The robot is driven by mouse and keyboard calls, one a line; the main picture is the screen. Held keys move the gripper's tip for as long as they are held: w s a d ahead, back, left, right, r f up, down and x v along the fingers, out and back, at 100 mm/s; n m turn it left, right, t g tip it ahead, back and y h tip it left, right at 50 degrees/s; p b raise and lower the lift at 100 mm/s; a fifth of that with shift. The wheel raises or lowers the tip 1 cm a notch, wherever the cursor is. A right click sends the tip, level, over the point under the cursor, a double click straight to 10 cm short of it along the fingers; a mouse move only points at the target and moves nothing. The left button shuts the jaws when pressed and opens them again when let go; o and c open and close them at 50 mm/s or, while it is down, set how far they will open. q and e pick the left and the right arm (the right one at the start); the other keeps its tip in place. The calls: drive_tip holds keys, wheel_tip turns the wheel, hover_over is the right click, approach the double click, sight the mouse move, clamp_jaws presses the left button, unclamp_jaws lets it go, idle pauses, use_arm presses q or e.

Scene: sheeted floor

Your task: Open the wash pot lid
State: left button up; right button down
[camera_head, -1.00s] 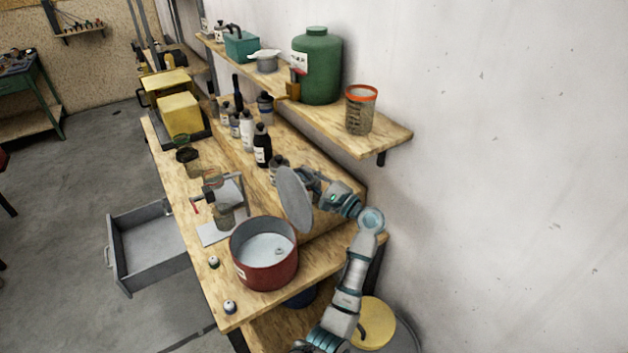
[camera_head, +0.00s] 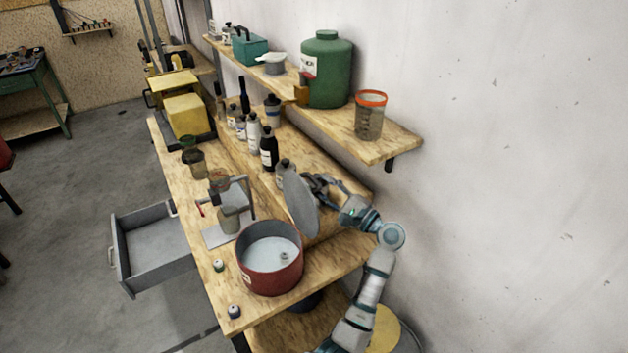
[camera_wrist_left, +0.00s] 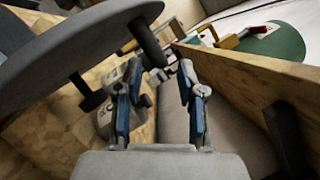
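The wash pot (camera_head: 270,262) is a dark red round pot, uncovered, with a pale grey inside, near the front of the workbench. Its grey round lid (camera_head: 299,203) is off the pot, tilted steeply on edge at the pot's back right. My left gripper (camera_head: 318,182) is at the lid's far right side. In the left wrist view the lid (camera_wrist_left: 60,52) fills the upper left, with dark handle parts close to the fingertips. The left gripper (camera_wrist_left: 160,78) shows a gap between its fingers, and I see nothing clearly clamped there. My right gripper is out of view.
Several bottles (camera_head: 268,150) stand behind the lid. A wall shelf (camera_head: 385,145) holds a green jug (camera_head: 327,70) and an orange-rimmed cup (camera_head: 370,116). A small clamp stand (camera_head: 229,205) is left of the pot. An open drawer (camera_head: 150,250) juts out left.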

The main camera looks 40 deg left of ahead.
use_arm(q)
drive_tip(key=v, duration=0.7)
drive_tip(key=shift+f, duration=0.15)
drive_tip(key=shift+d, duration=0.2)
